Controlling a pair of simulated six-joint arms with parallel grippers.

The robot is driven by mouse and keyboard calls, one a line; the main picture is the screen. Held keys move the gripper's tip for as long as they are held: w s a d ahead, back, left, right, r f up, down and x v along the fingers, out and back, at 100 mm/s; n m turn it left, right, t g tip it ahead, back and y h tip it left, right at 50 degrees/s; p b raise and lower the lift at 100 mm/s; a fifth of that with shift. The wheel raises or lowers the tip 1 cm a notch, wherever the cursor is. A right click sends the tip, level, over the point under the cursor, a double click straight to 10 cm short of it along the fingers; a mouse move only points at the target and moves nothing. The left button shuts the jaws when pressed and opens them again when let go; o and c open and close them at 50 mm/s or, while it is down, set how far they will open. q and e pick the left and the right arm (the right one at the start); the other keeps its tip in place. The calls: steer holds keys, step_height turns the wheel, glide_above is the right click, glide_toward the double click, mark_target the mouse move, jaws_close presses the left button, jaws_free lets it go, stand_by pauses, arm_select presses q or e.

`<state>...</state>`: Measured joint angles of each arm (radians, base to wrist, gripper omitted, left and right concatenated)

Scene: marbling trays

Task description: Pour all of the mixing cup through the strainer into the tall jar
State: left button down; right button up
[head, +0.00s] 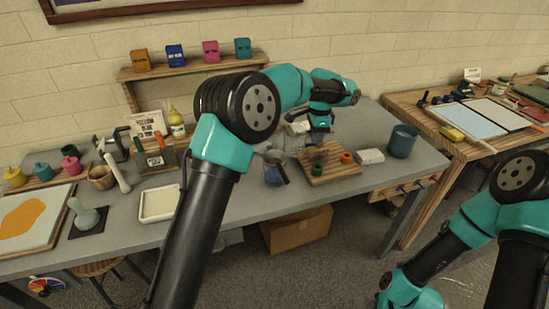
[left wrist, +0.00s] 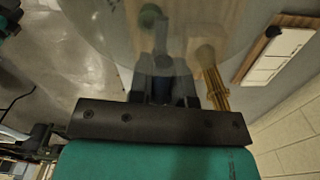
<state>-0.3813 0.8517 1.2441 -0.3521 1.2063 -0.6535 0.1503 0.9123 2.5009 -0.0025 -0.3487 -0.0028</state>
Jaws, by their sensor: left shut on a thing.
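My left gripper (head: 319,137) is above the wooden board (head: 335,175) on the grey bench. In the left wrist view its fingers (left wrist: 163,88) are shut on a large clear vessel (left wrist: 100,25), which I take to be the mixing cup. Its contents cannot be made out. A dark strainer (head: 275,158) with a handle sits left of the board, over a clear vessel with bluish content (head: 272,176). Another clear vessel (head: 296,138) stands behind; which one is the tall jar I cannot tell. My right arm is at lower right, its fingers out of frame.
A green pot (head: 316,170) and an orange pot (head: 346,158) are on the board. A folded white cloth (head: 370,156) and a teal bucket (head: 403,141) stand to the right. A cream tray (head: 159,203) lies left, partly behind my left arm.

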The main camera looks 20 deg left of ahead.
arm_select(q)
steer(key=shift+r, duration=0.1)
stand_by(0.5)
steer(key=shift+r, duration=1.95)
stand_by(1.0)
